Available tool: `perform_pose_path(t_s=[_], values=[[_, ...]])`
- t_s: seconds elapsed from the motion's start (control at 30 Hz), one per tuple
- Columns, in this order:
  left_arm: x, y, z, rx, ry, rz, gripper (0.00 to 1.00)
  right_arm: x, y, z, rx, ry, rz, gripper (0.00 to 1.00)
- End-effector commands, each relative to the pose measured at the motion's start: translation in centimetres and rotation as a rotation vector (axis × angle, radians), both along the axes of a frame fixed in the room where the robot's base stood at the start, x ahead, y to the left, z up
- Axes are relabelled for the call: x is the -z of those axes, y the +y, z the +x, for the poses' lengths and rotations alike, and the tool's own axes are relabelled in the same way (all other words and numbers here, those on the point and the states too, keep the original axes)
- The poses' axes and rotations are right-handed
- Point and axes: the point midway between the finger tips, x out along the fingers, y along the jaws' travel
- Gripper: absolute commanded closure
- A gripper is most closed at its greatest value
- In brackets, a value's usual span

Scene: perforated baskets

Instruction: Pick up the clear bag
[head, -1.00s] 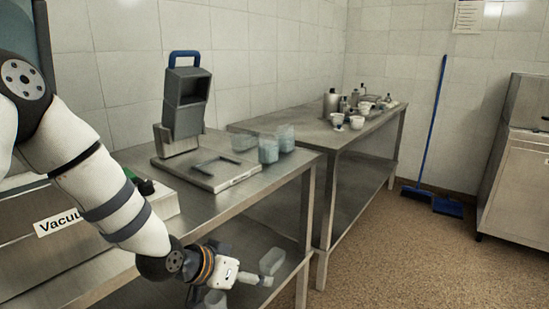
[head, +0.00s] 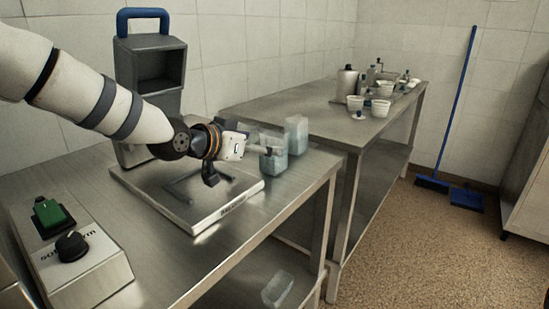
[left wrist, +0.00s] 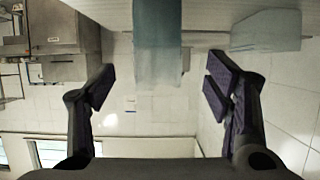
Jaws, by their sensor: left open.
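A translucent bluish clear bag (head: 273,164) stands on the steel table. My left gripper (head: 262,152) is beside it, its fingertips partly overlapping it in the head view. In the left wrist view the open fingers (left wrist: 160,85) have a bluish bag (left wrist: 158,40) ahead of the gap between them. It does not appear gripped. A second bag (left wrist: 265,30) is off to the right there. In the head view another bag (head: 297,135) stands just behind, and one more is partly hidden by the gripper. My right gripper is out of view.
A grey machine with a blue handle (head: 150,70) and a flat scale plate (head: 215,208) are below and behind my arm. A control box (head: 95,268) is at the lower left. Cups and bottles stand on the far table (head: 310,115). A clear container (head: 278,290) is on the lower shelf.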

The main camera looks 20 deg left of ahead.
Motion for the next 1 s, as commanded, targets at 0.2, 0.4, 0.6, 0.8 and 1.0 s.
perform_pose_path(t_s=[0.2,0.4,0.6,0.8,1.0], values=[[1.6,-1.4,2.8,0.001,0.003,0.001,0.28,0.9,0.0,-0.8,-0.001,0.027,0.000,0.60],[2.5,-2.4,5.2,0.000,-0.001,-0.001,0.28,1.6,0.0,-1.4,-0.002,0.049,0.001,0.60],[2.1,-2.5,5.3,0.000,-0.005,-0.002,0.28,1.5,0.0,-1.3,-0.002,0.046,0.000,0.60],[2.1,-2.4,5.3,0.000,-0.005,-0.002,0.71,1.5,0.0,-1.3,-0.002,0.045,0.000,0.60],[2.0,-2.4,5.3,-0.001,-0.006,-0.002,0.85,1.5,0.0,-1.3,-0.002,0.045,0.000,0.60]])
